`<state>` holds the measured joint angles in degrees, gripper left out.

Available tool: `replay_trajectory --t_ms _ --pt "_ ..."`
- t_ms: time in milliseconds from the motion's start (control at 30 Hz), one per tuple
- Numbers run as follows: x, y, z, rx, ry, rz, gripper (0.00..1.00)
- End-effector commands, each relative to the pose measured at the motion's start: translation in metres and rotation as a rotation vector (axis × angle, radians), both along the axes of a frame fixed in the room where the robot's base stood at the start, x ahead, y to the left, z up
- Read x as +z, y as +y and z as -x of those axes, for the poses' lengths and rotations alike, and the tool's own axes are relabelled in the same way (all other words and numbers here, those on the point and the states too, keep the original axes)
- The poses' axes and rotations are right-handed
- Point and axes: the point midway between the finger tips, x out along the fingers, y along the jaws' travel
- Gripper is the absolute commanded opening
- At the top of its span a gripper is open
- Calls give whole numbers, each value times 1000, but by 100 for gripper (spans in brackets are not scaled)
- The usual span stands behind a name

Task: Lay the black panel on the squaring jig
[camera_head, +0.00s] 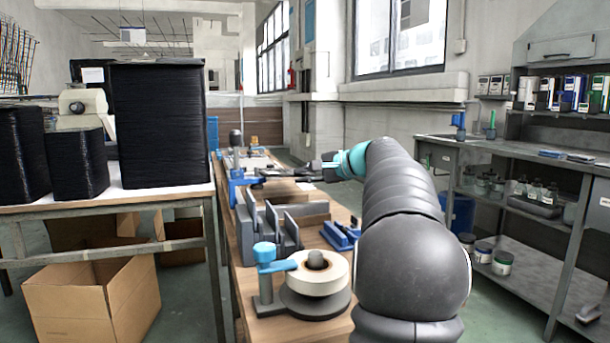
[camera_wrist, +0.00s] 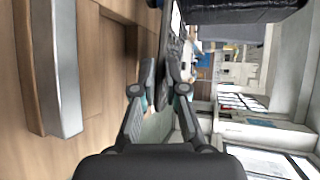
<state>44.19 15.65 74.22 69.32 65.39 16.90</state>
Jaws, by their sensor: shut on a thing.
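My gripper (camera_head: 318,168) reaches out over the far part of the wooden bench in the head view, pointing left. In the wrist view my gripper (camera_wrist: 166,84) has its fingers closed on a thin dark panel (camera_wrist: 174,48), seen nearly edge-on. The same black panel (camera_head: 282,172) shows as a thin dark strip left of the fingers in the head view, above the bench. I cannot tell for certain which bench fixture is the squaring jig; a grey metal piece (camera_wrist: 62,70) on wood lies at the left of the wrist view.
A grey slotted rack (camera_head: 269,226), a blue clamp (camera_head: 265,268) and a tape roll (camera_head: 318,274) stand on the near bench. Stacks of black trays (camera_head: 160,125) fill the table at left. A shelf unit (camera_head: 540,140) stands at right.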

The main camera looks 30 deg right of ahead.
Motion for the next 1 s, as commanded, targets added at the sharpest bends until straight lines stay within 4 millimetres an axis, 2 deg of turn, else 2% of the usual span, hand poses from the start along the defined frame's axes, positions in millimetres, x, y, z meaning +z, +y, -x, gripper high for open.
replay_trajectory --t_ms 100,1000 --pt "-8 -1 0 0 7 -1 0" --pt "-14 -1 -1 0 7 -1 0"
